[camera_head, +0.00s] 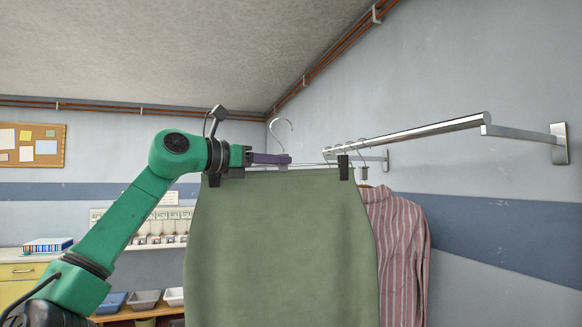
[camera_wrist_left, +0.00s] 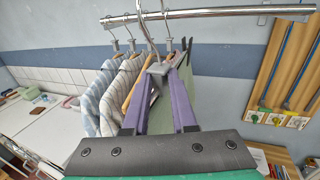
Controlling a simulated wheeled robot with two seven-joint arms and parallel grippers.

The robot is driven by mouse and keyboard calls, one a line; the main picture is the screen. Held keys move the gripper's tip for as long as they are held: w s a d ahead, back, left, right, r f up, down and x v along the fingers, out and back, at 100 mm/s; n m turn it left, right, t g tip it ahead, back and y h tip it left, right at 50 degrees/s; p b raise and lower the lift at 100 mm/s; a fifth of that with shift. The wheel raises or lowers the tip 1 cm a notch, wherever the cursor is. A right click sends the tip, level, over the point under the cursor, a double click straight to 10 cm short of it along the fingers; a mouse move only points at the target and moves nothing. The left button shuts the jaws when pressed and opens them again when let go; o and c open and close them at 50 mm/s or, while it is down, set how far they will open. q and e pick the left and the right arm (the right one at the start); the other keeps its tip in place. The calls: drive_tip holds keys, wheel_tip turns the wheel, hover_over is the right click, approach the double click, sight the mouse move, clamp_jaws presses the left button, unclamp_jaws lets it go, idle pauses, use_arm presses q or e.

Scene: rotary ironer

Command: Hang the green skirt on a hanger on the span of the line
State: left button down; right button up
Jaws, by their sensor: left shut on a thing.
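The green skirt (camera_head: 285,240) hangs upright by black clips (camera_head: 344,168) from a thin metal hanger with a curved hook (camera_head: 282,128). My left gripper (camera_head: 285,159) has purple fingers shut on the hanger's block below the hook. The block shows between the fingertips in the left wrist view (camera_wrist_left: 158,69), with the skirt partly hidden behind them. The line is a chrome rail (camera_head: 430,131); it also crosses the top of the left wrist view (camera_wrist_left: 215,13). My right gripper is out of view.
A striped red shirt (camera_head: 408,245) hangs on the rail behind the skirt. Several garments, including a blue-striped shirt (camera_wrist_left: 90,104), hang there in the left wrist view. A wall bracket (camera_head: 559,144) holds the rail's right end. The rail's right stretch is bare.

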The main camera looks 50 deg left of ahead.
use_arm(q)
drive_tip(key=s+a, duration=0.2)
drive_tip(key=s, duration=0.3)
drive_tip(key=s+a, duration=0.2)
drive_tip(key=s, duration=0.2)
drive_tip(key=s+a, duration=0.1)
drive_tip(key=s, duration=0.4)
drive_tip(key=shift+s+a+r, duration=0.15)
drive_tip(key=shift+s+a, duration=0.2)
drive_tip(key=shift+a, duration=0.05)
drive_tip(key=s+a+p, duration=0.5)
drive_tip(key=s+p, duration=0.2)
drive_tip(key=s, duration=0.6)
drive_tip(key=shift+s, duration=0.15)
drive_tip(key=shift+a, duration=0.1)
